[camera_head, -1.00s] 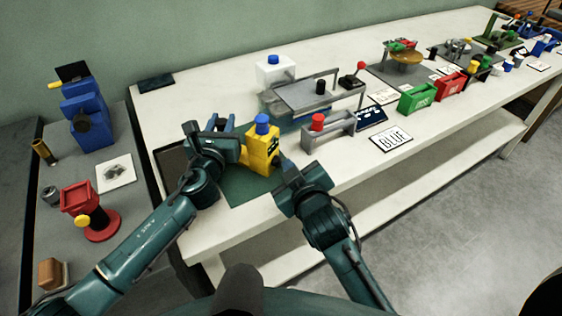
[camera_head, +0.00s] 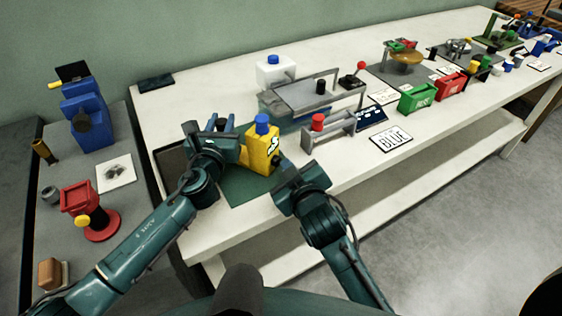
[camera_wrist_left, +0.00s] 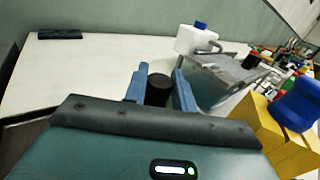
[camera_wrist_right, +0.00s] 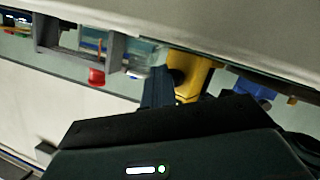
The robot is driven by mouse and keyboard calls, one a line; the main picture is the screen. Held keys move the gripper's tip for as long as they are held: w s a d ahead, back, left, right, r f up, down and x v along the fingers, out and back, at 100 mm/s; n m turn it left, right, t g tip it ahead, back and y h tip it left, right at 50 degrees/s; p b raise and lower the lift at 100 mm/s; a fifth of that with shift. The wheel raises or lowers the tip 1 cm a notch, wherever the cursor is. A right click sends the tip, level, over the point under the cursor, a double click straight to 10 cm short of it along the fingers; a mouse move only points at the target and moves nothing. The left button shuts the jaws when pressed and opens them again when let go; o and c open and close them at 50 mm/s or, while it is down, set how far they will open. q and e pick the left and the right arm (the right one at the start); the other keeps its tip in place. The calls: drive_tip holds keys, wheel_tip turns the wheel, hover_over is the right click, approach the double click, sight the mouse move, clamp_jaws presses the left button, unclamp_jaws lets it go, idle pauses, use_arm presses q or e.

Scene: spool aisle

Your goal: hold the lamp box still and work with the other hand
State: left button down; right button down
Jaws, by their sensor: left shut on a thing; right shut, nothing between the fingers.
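The yellow lamp box (camera_head: 258,155) with a blue cap (camera_head: 262,120) stands on a dark green mat (camera_head: 240,190). A white and green mark shows on its right face, with a dark knob (camera_wrist_right: 178,76) below. My left gripper (camera_head: 220,128) is left of the box. In the left wrist view its blue fingers close on a black cylinder (camera_wrist_left: 158,88); I cannot tell whether this belongs to the box, which shows at the right. My right gripper (camera_wrist_right: 158,88) is shut and empty, its fingertips close to the knob; contact is unclear.
Behind the box stand a white jug with a blue cap (camera_head: 275,72) and a grey platform (camera_head: 315,95). A grey holder with a red knob (camera_head: 330,133) is close on the right. A blue machine (camera_head: 90,115) and a red stand (camera_head: 85,205) occupy the left table.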

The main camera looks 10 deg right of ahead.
use_arm(q)
drive_tip(key=shift+d, duration=0.1)
use_arm(e)
drive_tip(key=shift+s+a+r, duration=0.1)
drive_tip(key=shift+a+r, duration=0.15)
drive_tip(key=shift+a, duration=0.2)
drive_tip(key=shift+s+d, duration=0.5)
drive_tip(key=shift+s, duration=0.2)
drive_tip(key=shift+d, duration=0.1)
drive_tip(key=shift+s+d, duration=0.75)
drive_tip(key=shift+d, duration=0.35)
drive_tip(key=shift+s+d, duration=0.7)
drive_tip(key=shift+d, duration=0.35)
use_arm(q)
drive_tip(key=c, duration=1.1)
unclamp_jaws()
drive_tip(key=shift+o, duration=0.2)
